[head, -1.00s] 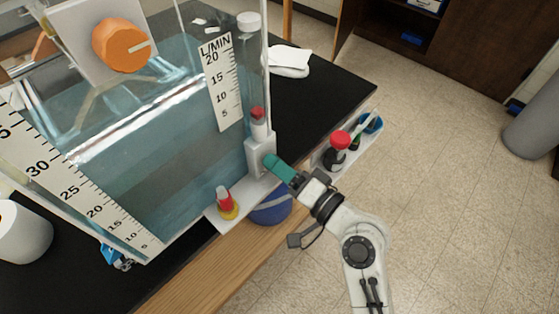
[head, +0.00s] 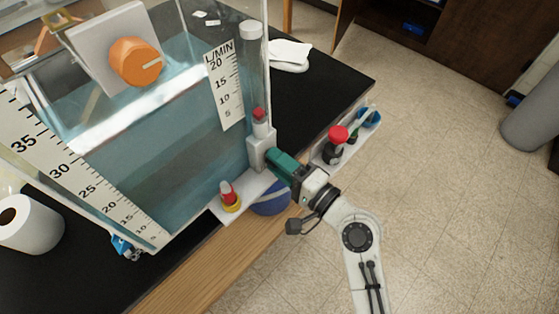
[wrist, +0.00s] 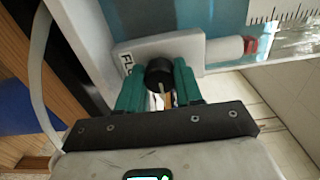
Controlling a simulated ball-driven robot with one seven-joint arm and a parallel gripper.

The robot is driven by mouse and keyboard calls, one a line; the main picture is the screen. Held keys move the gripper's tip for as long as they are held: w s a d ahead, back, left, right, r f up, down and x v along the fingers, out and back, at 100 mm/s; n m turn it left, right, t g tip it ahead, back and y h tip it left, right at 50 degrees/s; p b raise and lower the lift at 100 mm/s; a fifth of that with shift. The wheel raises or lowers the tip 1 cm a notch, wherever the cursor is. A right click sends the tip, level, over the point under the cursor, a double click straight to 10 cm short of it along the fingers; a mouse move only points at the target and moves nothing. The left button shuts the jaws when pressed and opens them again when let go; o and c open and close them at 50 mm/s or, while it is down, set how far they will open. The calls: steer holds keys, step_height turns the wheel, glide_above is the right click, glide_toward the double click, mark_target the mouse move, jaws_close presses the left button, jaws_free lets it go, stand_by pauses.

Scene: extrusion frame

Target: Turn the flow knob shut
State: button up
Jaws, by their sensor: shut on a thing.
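The flow knob (wrist: 159,74) is a small dark round knob with a pale pointer line, on a light grey block (wrist: 190,48) lettered "FLO…" in the wrist view. In the head view the block (head: 259,150) sits at the tank's lower right corner, under the L/MIN scale (head: 225,85); the knob is hidden there behind my fingers. My gripper (wrist: 160,84) has teal fingers, one on each side of the knob, shut on it. In the head view my gripper (head: 274,158) reaches the block from the right.
A red-topped flowmeter float (head: 259,116) stands above the block. A red and yellow part (head: 229,197) sits on the white ledge to the left. A tray (head: 325,160) with a red-capped bottle (head: 337,138) is close right of my gripper. A large orange knob (head: 136,62) is at upper left.

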steer(key=shift+f, duration=0.1)
steer(key=o, duration=1)
steer(key=shift+o, duration=0.2)
steer(key=shift+d, duration=0.1)
steer(key=b+v, duration=0.3)
steer(key=v, duration=0.7)
steer(key=shift+s+d, duration=0.3)
